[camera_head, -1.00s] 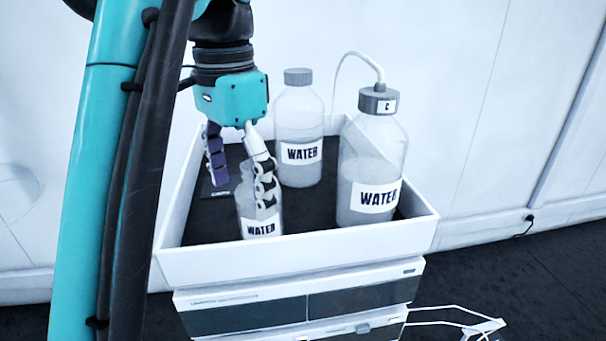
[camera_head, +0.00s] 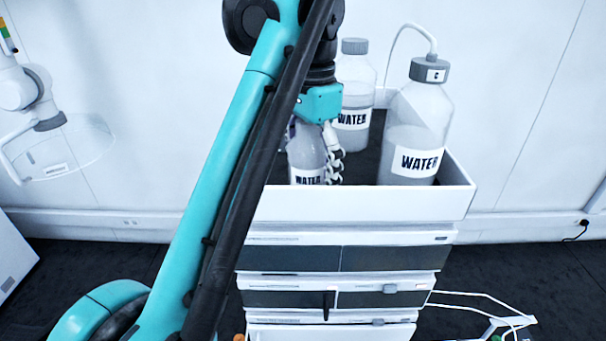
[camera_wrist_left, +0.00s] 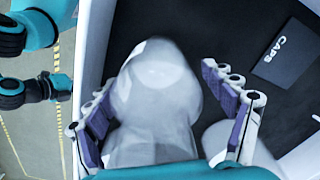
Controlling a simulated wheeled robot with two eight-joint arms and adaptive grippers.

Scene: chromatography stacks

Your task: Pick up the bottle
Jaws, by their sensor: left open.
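A small clear bottle (camera_head: 306,150) with a WATER label stands at the front left of the white tray (camera_head: 362,204). My left gripper (camera_head: 313,147) is over its upper part. In the left wrist view this bottle (camera_wrist_left: 155,95) lies between the two open fingers (camera_wrist_left: 165,118). Gaps show on both sides, wider on the right. A capped WATER bottle (camera_head: 353,72) stands behind. A larger WATER bottle (camera_head: 417,125) with a C cap and tube stands at the right. My arm hides the tray's left side. My right gripper is not in view.
The tray sits on stacked instrument modules (camera_head: 345,255). A dark flat CAPS label (camera_wrist_left: 284,53) lies on the tray floor. A pale bottle part (camera_wrist_left: 222,137) is close to the right finger.

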